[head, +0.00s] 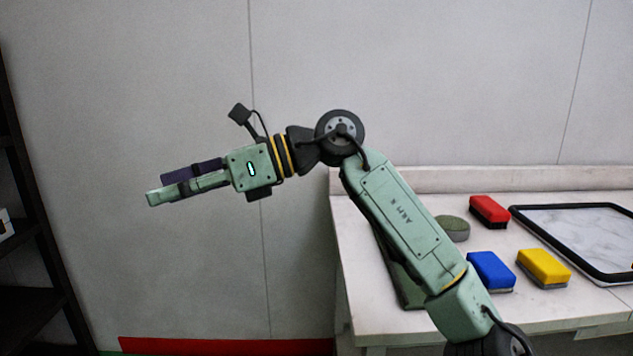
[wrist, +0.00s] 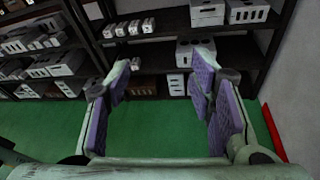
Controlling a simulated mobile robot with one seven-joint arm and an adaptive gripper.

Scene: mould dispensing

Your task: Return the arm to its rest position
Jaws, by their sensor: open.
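My gripper (head: 172,184) is at the end of my arm, held out to the left of the table and clear of it in the head view. In the wrist view my gripper (wrist: 165,95) is open, its purple-padded fingers spread apart with nothing between them. Beyond the fingers I see green floor and dark shelves. My arm is bent at the elbow, with its lower link passing in front of the table's left part and hiding some of the surface there.
The white table (head: 378,320) holds a red block (head: 489,209), a blue block (head: 490,270), a yellow block (head: 543,266), a green rounded object (head: 453,228) and a black-framed tray (head: 545,233). Dark shelves (wrist: 150,48) with pale boxes stand beyond my gripper. Green floor (wrist: 165,130) lies between.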

